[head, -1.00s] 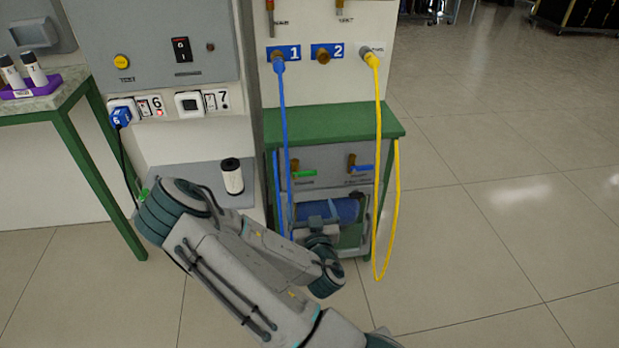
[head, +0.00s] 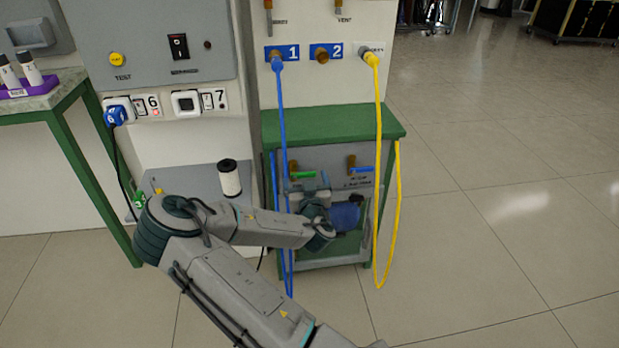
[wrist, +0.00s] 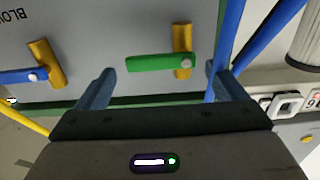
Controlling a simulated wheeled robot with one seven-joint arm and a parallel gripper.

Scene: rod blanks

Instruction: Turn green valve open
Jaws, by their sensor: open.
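The green valve lever (wrist: 155,62) sits on a brass fitting on a grey panel. In the wrist view it lies across the picture, between my two fingers and a little beyond their tips. It also shows in the head view (head: 302,175), under the green bench top. My gripper (wrist: 160,78) is open and empty, with one finger on each side of the lever. No contact with the lever shows. In the head view my arm hides part of the panel below the green lever.
A blue valve lever (wrist: 22,76) sits beside the green one. A blue hose (head: 281,140) hangs close to my right finger in the wrist view. A yellow hose (head: 380,180) hangs at the bench's right. A white cylinder (head: 230,178) stands left of the bench. Open floor lies right.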

